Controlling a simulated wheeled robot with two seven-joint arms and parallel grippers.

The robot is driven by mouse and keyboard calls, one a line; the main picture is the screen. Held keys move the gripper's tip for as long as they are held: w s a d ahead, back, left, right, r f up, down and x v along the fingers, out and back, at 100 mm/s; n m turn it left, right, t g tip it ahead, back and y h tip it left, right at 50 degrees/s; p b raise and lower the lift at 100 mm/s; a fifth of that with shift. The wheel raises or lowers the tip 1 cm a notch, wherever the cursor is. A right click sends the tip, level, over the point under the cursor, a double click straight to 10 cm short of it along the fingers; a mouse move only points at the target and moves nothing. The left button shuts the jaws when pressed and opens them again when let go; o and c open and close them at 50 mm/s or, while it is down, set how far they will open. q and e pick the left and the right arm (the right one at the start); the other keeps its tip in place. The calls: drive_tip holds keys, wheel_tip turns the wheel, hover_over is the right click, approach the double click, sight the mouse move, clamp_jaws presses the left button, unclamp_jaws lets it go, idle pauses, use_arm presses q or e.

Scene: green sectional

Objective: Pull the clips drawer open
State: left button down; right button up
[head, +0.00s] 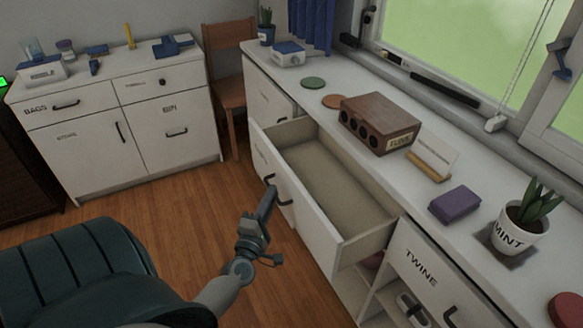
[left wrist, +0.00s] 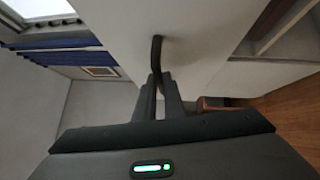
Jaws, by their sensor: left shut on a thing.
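A white drawer (head: 325,185) in the long right-hand counter stands pulled far out, and its pale inside looks empty. Its front carries small lettering that I cannot read from here. My left gripper (head: 271,192) is at the dark bar handle (head: 285,202) on the drawer's outer face, shut on it. In the left wrist view, the dark handle (left wrist: 157,50) runs down between the gripper's fingers (left wrist: 160,88) against the pale drawer front. The fingers hide part of the handle. My right gripper is not in view.
A drawer labelled TWINE (head: 422,268) is shut to the right, above an open shelf. The countertop holds a wooden box (head: 380,122), a purple block (head: 455,204) and a MINT pot (head: 520,232). A dark green seat (head: 85,270) is at lower left. Wood floor lies between.

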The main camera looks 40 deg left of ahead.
use_arm(q)
drive_tip(key=s, duration=0.1)
drive_tip(key=s+a, duration=0.1)
drive_tip(key=s, duration=0.2)
drive_tip(key=shift+a, duration=0.25)
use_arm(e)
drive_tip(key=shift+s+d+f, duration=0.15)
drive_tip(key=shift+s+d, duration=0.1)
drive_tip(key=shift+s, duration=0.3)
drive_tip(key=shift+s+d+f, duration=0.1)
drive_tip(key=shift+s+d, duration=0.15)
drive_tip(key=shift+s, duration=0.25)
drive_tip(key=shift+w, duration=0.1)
use_arm(q)
drive_tip(key=c, duration=1.8)
unclamp_jaws()
drive_tip(key=shift+c, duration=0.2)
drive_tip(key=b+v, duration=0.4)
drive_tip(key=v, duration=1.3)
drive_tip(key=shift+s, duration=0.2)
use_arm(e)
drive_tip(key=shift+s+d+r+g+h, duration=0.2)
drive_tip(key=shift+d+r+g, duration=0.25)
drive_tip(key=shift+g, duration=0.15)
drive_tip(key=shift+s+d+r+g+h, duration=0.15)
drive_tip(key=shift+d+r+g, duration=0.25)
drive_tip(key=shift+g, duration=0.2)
